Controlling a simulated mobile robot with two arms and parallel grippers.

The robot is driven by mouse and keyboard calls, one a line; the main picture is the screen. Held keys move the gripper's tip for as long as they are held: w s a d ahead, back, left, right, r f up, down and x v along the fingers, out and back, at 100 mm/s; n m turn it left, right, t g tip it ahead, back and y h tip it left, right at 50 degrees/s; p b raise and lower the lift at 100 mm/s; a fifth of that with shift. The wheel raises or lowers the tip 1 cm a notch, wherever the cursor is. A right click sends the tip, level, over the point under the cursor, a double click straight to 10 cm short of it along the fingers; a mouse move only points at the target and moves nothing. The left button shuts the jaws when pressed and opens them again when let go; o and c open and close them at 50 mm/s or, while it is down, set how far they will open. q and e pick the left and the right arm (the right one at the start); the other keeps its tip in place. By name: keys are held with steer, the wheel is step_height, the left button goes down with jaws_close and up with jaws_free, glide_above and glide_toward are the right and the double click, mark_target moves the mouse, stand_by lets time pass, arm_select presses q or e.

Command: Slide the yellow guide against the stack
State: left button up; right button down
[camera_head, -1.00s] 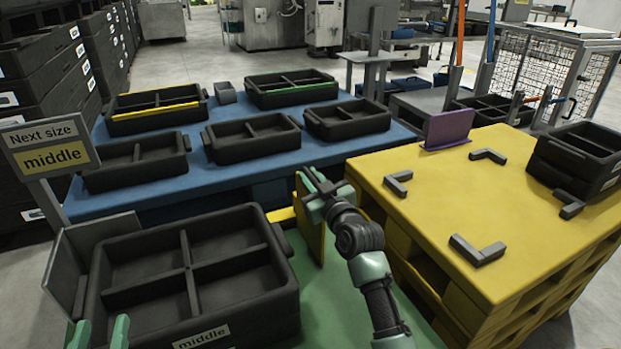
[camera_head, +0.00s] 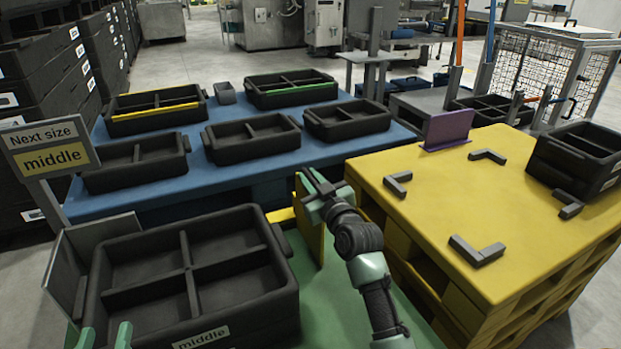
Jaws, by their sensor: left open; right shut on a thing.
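The yellow guide (camera_head: 308,228) is an upright plate on the green pallet, to the right of the stack. My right gripper (camera_head: 318,184) is shut on its upper edge. The stack's top is a black divided tray (camera_head: 190,275) labelled "middle"; the trays under it are hidden. A yellow piece (camera_head: 283,214) shows between the guide and the tray's back right corner. A gap shows between the guide and the tray's right side. My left gripper (camera_head: 106,336) is open and empty at the bottom left, in front of the tray, its fingertips only partly in view.
A blue pallet (camera_head: 250,170) behind holds several black trays. A yellow pallet (camera_head: 440,200) at right bears grey corner brackets (camera_head: 478,250), a purple plate (camera_head: 447,128) and black trays (camera_head: 580,150). A sign (camera_head: 50,158) reads "Next size middle". A grey plate (camera_head: 66,268) stands left of the stack.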

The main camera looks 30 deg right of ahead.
arm_select(q)
steer(key=s+a+f+g+y+p, duration=0.1)
steer(key=s+a+f+g, duration=0.1)
steer(key=s+f+g, duration=0.2)
steer(key=s+a+f+g+y+p, duration=0.1)
steer(key=s+a+f+g+p, duration=0.1)
steer(key=s+f+g, duration=0.2)
steer(key=s+a+f+g+y+p, duration=0.1)
steer(key=s+a+f+g, duration=0.1)
steer(key=s+f+g, duration=0.2)
steer(key=shift+s+a+f+n+g, duration=0.15)
steer(key=shift+s+f, duration=0.3)
steer(key=shift+f, duration=0.25)
steer(key=shift+s+d+f+n+g, duration=0.1)
steer(key=shift+s+f, duration=0.3)
steer(key=shift+f, duration=0.35)
steer(key=shift+s+a+f+n+g, duration=0.15)
steer(key=shift+s+f, duration=0.3)
steer(key=shift+f, duration=0.25)
steer(key=shift+d, duration=0.1)
arm_select(e)
steer(key=a, duration=0.8)
steer(key=shift+w+a, duration=0.25)
steer(key=shift+a, duration=0.05)
steer(key=c, duration=1.4)
jaws_free()
